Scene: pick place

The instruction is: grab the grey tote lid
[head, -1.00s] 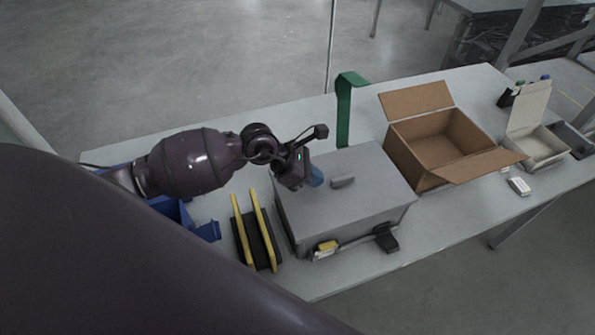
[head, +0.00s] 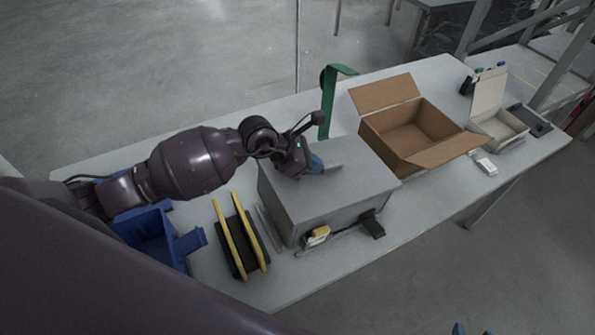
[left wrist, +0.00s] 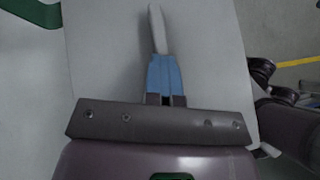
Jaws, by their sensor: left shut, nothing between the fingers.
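The grey tote (head: 290,215) stands on the table with its flat grey lid (head: 345,185) on top. The lid fills much of the left wrist view (left wrist: 105,60), and its pale raised handle (left wrist: 155,28) lies in line with my fingers there. My left gripper (head: 317,164) is over the far left part of the lid; its blue fingers (left wrist: 163,75) are shut with nothing between them. In the head view the gripper hides part of the handle area. I cannot tell whether the fingertips touch the handle. Blue tips of my right gripper (head: 468,330) barely show at the bottom edge.
An open cardboard box (head: 400,145) stands right of the tote. A green strap-like stand (head: 328,100) rises behind it. A black and yellow rack (head: 240,245) and a blue bin (head: 150,245) stand left. A yellow-ended item (head: 318,236) is at the tote's front.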

